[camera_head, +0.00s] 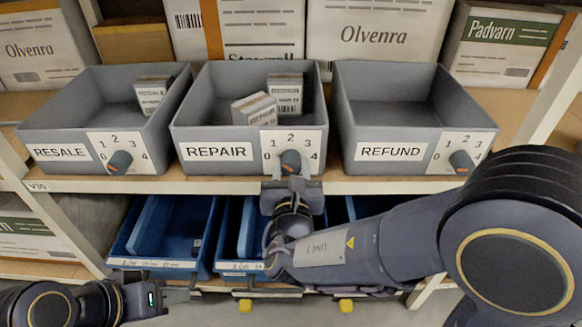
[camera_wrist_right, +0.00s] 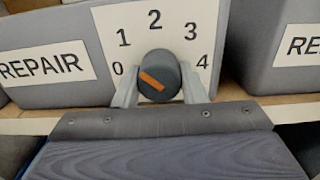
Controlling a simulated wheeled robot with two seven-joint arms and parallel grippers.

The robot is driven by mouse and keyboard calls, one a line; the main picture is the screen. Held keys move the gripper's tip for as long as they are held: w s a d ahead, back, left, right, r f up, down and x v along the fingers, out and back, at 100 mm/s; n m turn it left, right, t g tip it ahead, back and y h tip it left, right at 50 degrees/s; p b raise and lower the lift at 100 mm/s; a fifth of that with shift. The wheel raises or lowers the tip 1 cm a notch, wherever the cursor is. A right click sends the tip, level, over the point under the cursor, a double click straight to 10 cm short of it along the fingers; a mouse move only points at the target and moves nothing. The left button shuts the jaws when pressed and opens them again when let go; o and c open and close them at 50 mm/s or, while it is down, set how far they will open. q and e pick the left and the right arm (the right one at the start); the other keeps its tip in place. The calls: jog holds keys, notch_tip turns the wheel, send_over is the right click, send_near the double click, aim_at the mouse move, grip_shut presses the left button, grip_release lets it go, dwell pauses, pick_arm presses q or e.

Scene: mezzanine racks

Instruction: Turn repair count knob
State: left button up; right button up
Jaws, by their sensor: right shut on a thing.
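The grey REPAIR bin (camera_head: 222,133) stands in the middle of the shelf. Its white dial plate (camera_head: 312,143) carries the numbers 0 to 4, also seen in the right wrist view (camera_wrist_right: 205,25). The dark round repair knob (camera_wrist_right: 172,67) has an orange bar tilted toward the upper left, its upper end between 0 and 1. My right gripper (camera_wrist_right: 158,92) is shut on this knob, one finger on each side; in the head view the knob (camera_head: 290,158) is partly hidden by it. My left gripper (camera_head: 178,295) is low at the left, away from the bins; its jaw opening is unclear.
The RESALE bin (camera_head: 38,128) with its knob (camera_head: 120,162) stands left, and the empty REFUND bin (camera_head: 375,128) with its knob (camera_head: 461,160) right. Two small boxes (camera_head: 285,90) (camera_head: 254,108) are in the REPAIR bin. Blue bins (camera_head: 150,264) sit below, cartons (camera_head: 375,35) behind.

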jog(key=m+b, duration=0.3)
jog(key=b, duration=0.2)
jog(key=m+b, duration=0.4)
jog(key=b, duration=0.2)
jog(key=shift+f+m, duration=0.2)
jog(key=shift+m, duration=0.1)
jog(key=shift+r+m+b, duration=0.2)
jog(key=shift+m+b, duration=0.5)
jog(key=shift+b, duration=0.25)
jog(key=o, duration=1)
jog(key=shift+s+p, duration=0.75)
jog(key=shift+s, duration=3.15)
